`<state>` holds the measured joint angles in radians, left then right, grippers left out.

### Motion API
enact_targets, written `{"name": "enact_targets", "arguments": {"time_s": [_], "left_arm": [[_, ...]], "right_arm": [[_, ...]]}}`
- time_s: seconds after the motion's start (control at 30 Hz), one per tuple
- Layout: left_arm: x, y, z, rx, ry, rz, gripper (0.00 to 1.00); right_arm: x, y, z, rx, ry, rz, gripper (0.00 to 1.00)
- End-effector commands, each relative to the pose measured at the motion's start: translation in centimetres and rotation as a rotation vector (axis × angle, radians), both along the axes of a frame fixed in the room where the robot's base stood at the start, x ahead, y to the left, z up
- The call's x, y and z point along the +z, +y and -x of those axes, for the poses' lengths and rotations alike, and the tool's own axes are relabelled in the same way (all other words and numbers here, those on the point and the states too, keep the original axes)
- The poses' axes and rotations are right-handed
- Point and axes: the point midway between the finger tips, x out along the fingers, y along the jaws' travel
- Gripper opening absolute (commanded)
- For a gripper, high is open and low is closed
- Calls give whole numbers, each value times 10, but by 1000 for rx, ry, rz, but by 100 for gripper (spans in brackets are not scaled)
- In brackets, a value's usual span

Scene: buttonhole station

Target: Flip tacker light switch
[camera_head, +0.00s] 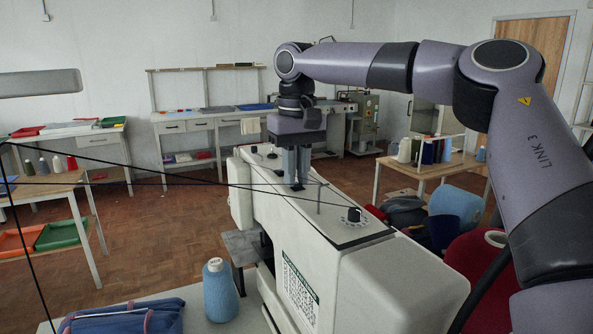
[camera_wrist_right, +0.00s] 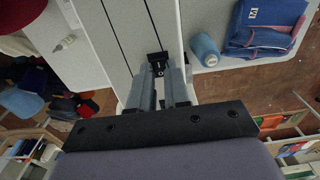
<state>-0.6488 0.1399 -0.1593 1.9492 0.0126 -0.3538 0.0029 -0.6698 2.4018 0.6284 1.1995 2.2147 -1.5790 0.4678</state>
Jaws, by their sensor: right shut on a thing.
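The white tacker machine (camera_head: 380,285) stands in front of me, with a dial (camera_head: 354,215) on its long top. My right gripper (camera_head: 297,184) points straight down onto the machine's top, behind the dial. In the right wrist view the gripper (camera_wrist_right: 161,88) has its fingers close together at a small black switch-like fitting (camera_wrist_right: 157,58). It is shut on this small part, which the fingers mostly hide. I cannot tell which way the switch is set. My left gripper is not in view.
Dark threads cross in front of the machine from the left. A side table (camera_head: 430,166) with cones stands at the right. Floor (camera_head: 165,235) is clear at the left.

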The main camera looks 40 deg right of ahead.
Motion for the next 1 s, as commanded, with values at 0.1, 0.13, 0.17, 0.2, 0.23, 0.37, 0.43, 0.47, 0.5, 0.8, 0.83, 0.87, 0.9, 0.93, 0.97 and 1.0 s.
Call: {"name": "enact_targets", "arguments": {"time_s": [0.1,0.13,0.17,0.2,0.23,0.37,0.43,0.47,0.5,0.8,0.83,0.87,0.9,0.93,0.97,1.0], "left_arm": [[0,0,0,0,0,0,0],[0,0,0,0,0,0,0],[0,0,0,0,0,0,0],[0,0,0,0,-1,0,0],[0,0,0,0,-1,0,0],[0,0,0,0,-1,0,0],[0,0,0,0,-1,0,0],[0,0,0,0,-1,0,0],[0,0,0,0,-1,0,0],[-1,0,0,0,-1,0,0],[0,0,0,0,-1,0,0],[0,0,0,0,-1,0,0],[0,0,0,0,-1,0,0],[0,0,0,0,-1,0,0],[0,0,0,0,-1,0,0],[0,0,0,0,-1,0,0]], "right_arm": [[2,-1,-1,-2,-7,2,0],[2,-1,-1,-2,-7,2,0],[2,-1,-1,-2,-8,2,0],[2,-1,-1,-2,-8,2,0],[2,-1,-1,-2,-8,2,27],[2,0,-1,-1,-7,2,43],[2,0,0,-1,-6,2,43],[2,0,0,-1,-5,1,43],[1,0,0,-1,-5,1,43],[28,0,0,-2,-10,3,43],[33,0,0,-2,-10,3,43],[38,0,0,-2,-10,3,43],[45,0,0,-1,-8,4,43],[50,0,0,-1,-9,3,43],[54,0,1,-2,-8,2,43],[58,0,1,-3,-8,2,43]]}}
